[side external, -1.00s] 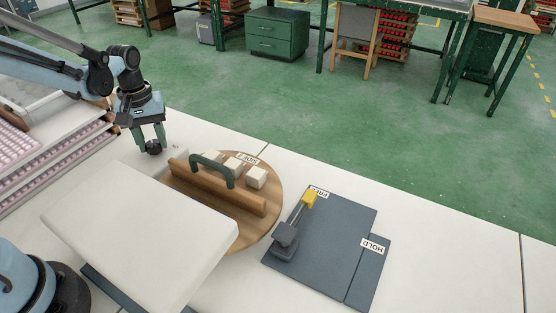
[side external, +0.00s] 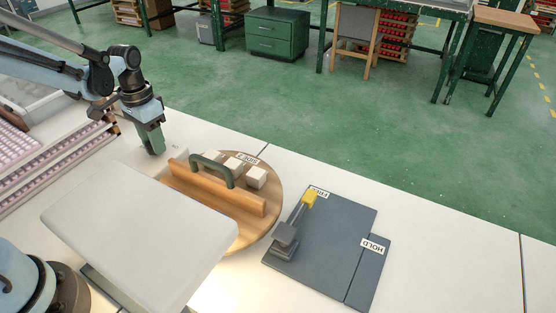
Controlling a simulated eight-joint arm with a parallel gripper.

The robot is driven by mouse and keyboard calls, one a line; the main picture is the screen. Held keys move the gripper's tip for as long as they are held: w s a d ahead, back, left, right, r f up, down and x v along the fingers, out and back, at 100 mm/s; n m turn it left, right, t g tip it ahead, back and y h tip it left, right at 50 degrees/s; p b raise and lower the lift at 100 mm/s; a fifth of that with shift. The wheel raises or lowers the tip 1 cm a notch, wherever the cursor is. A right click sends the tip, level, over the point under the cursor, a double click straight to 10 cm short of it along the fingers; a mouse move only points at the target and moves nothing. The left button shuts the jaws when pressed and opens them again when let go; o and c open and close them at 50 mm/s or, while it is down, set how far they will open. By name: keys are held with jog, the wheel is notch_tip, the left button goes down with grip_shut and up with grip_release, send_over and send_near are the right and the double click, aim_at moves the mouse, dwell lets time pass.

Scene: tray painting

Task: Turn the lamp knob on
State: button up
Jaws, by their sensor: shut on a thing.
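My gripper (side external: 152,142) is at the left, pointing down at the table behind the white panel. It is shut on the lamp knob, which its green fingers hide in this view. A small white block (side external: 174,157) stands beside the fingertips. The broad white panel (side external: 140,225), apparently the lamp's hood, spans the lower left. Warm light falls on the table beneath its front edge, so the lamp appears lit.
Further right is a dark plate (side external: 335,230) with a yellow-tipped lever (side external: 308,197). Pink racks (side external: 50,165) stand left. The table's right part is clear.

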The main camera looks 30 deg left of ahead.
jog(key=m, duration=0.3)
jog(key=shift+m, duration=2.2)
jog(key=shift+d, duration=0.1)
jog(key=o, duration=1.1)
jog(key=shift+c, duration=0.2)
notch_tip(320, 180, up, 12)
jog(key=shift+s+r, duration=0.1)
